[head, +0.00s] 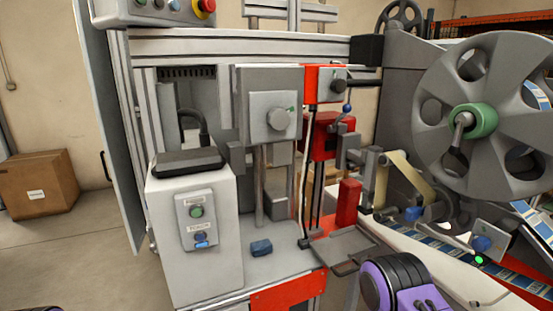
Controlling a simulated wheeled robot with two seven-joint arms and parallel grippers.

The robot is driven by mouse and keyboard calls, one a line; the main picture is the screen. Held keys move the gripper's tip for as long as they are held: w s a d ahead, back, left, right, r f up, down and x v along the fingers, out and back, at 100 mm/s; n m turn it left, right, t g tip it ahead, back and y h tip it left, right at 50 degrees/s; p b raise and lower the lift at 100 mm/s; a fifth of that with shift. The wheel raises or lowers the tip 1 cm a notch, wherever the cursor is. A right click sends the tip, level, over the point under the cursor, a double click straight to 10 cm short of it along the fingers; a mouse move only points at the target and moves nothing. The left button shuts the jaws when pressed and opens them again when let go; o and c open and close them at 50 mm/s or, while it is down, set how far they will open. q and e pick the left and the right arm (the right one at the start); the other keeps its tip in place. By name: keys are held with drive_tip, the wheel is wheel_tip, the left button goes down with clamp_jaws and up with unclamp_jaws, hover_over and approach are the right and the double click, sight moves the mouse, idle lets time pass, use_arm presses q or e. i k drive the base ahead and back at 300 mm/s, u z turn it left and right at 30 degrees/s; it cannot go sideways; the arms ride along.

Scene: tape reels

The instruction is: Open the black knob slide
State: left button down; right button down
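I cannot tell from this view how far the slide stands open. Purple and black parts of my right arm show at the bottom, right of the middle, well below the knobs. A sliver of my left arm shows at the bottom left edge. Neither gripper's fingers can be seen.
A white cabinet (190,260) with green and blue buttons stands front left. A small blue block (261,248) lies on the machine base. A large grey reel (490,85) with a green hub is at the right. A cardboard box (38,184) is on the left floor.

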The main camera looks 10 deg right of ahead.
sight(368, 160)
drive_tip(key=k, duration=0.5)
drive_tip(key=z, duration=0.25)
drive_tip(key=i, duration=0.45)
drive_tip(key=z, duration=0.5)
